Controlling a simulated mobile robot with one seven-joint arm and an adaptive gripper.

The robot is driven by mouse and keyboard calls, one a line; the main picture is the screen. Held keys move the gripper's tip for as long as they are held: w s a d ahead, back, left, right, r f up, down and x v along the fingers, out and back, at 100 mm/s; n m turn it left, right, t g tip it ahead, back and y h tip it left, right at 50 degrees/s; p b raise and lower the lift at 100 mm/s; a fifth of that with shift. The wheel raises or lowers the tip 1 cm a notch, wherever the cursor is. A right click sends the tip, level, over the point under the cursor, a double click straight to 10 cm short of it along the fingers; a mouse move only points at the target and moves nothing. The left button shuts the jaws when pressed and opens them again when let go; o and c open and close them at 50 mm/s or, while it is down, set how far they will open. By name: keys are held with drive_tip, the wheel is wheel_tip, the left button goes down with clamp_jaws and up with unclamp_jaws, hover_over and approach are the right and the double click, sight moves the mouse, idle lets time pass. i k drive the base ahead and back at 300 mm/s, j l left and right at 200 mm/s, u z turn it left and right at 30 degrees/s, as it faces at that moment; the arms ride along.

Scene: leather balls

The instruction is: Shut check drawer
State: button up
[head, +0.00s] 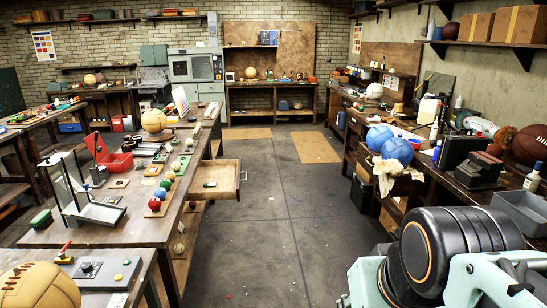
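A wooden drawer (222,181) stands pulled out from the right side of the long left workbench (120,228), over the aisle. It is the only open drawer I can make out, and I see no label on it. A small green item (209,184) lies inside, and a small dark handle or pull (244,176) shows on its front. My arm's black and pale-teal links fill the bottom right corner. My gripper's fingertips are not visible, and nothing of mine shows near the drawer.
The grey floor aisle (275,225) is clear in the middle. The right workbench (468,190) carries blue balls (397,150), bottles and boxes. Flat tan mats (316,147) lie farther back.

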sight(227, 173)
drive_tip(key=i+l+u, duration=0.25)
drive_tip(key=i, duration=0.25)
drive_tip(key=i+l+u, duration=0.2)
drive_tip(key=i, duration=0.35)
drive_tip(key=i+l+u, duration=0.25)
drive_tip(key=i+l, duration=0.15)
drive_tip(key=i, duration=0.05)
